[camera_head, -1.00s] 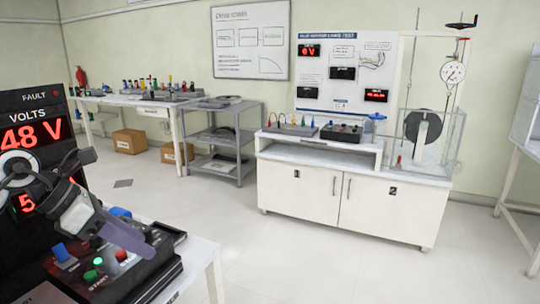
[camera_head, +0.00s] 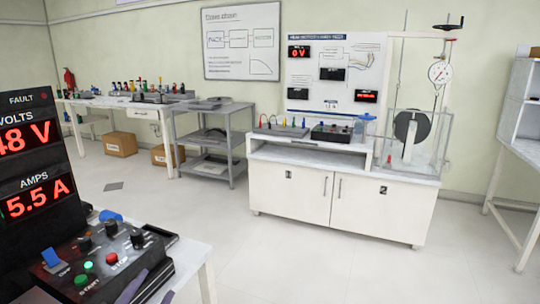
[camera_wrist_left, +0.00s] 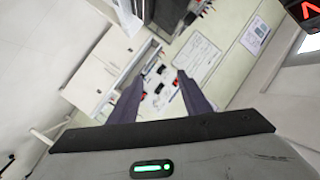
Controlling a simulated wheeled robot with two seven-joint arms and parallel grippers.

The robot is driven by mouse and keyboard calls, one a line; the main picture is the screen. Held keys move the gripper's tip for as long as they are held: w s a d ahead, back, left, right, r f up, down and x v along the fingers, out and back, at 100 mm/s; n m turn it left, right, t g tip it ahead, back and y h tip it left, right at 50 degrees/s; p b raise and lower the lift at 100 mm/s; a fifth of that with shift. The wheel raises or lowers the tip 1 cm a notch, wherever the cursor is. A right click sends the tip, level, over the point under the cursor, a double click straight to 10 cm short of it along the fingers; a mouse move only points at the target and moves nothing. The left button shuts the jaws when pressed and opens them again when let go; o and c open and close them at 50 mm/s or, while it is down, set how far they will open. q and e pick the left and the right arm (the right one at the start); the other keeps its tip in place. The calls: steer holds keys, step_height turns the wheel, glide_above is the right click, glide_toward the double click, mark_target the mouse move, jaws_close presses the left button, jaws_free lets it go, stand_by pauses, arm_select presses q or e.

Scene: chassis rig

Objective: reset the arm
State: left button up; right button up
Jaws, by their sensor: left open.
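My left gripper (camera_wrist_left: 161,76) is open and empty in the left wrist view, its two dark purple fingers spread apart with the room behind them. In the head view only purple finger parts of the left gripper (camera_head: 133,287) show at the bottom edge, in front of the control box (camera_head: 100,262). The rest of my left arm is out of the head view. My right gripper is in neither view.
A power unit (camera_head: 40,160) at the left reads 48 V and 5.5 A. Its control box has knobs, a lit green button and a red button. A white test bench (camera_head: 340,200) and grey shelf cart (camera_head: 212,145) stand farther back. The floor (camera_head: 290,265) between is clear.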

arm_select(q)
steer(key=s+f+n+g, duration=0.3)
steer(key=s+f+g, duration=0.3)
steer(key=s+f, duration=0.55)
steer(key=s+f+n+g, duration=0.4)
steer(key=s+f+g, duration=0.35)
steer(key=s, duration=0.75)
steer(key=w+d+f+t+h, duration=0.2)
steer(key=w+d+f+t, duration=0.2)
steer(key=f, duration=0.7)
steer(key=shift+w+d+f+t+h, duration=0.2)
steer(key=shift+d+t+h, duration=0.1)
steer(key=shift+d+t, duration=0.75)
steer(key=shift+d, duration=0.1)
steer(key=shift+c, duration=0.2)
